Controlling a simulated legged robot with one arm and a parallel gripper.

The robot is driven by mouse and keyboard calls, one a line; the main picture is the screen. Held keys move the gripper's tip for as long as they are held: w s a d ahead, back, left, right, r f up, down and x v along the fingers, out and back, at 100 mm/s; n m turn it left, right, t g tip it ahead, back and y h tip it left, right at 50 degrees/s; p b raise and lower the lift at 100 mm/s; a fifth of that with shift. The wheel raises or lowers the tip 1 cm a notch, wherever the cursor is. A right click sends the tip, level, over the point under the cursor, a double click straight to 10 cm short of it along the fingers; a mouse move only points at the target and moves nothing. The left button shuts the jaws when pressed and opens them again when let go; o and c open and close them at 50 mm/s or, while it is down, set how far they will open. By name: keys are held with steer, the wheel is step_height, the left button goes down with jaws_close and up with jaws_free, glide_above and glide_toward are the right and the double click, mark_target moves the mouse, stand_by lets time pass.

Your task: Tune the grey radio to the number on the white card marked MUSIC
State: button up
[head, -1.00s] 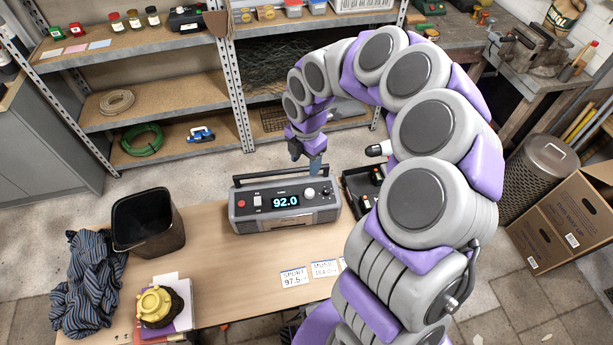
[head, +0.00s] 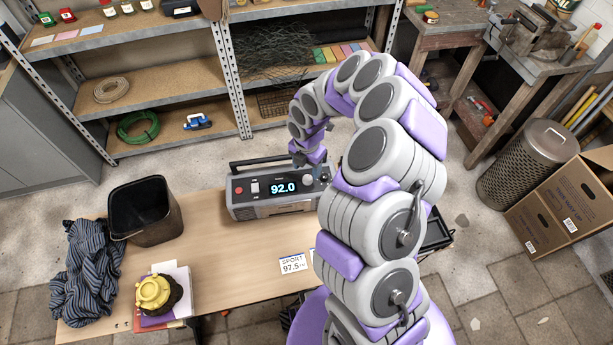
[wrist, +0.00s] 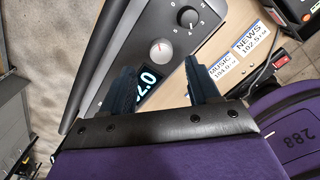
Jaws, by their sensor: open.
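The grey radio (head: 250,208) stands on the wooden table, its lit display (head: 283,188) reading 92.0. My gripper (head: 309,165) is above the radio's right end. In the wrist view my gripper (wrist: 163,66) is open, with two dark fingers apart and nothing between them. A pale round knob with a red mark (wrist: 160,51) lies just beyond the fingertips, lined up with the gap; I cannot tell the height between. A black knob (wrist: 188,18) is farther off. The white MUSIC card (wrist: 222,68) appears to read 104.0, in small print.
The NEWS card (wrist: 252,40) reads 102.5, and the SPORT card (head: 293,264) reads 97.5. A black bin (head: 145,210), striped cloth (head: 92,265) and yellow object (head: 153,292) are on the left. A black tray (head: 437,233) lies right. The table's middle left is clear.

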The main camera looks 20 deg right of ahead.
mark_target(308, 178)
steer(key=f, duration=0.4)
steer(key=shift+d, duration=0.25)
steer(key=shift+a+f+b, duration=0.15)
steer(key=shift+f+b, duration=0.15)
steer(key=shift+f, duration=0.25)
steer(key=shift+c, duration=0.3)
steer(key=c, duration=1)
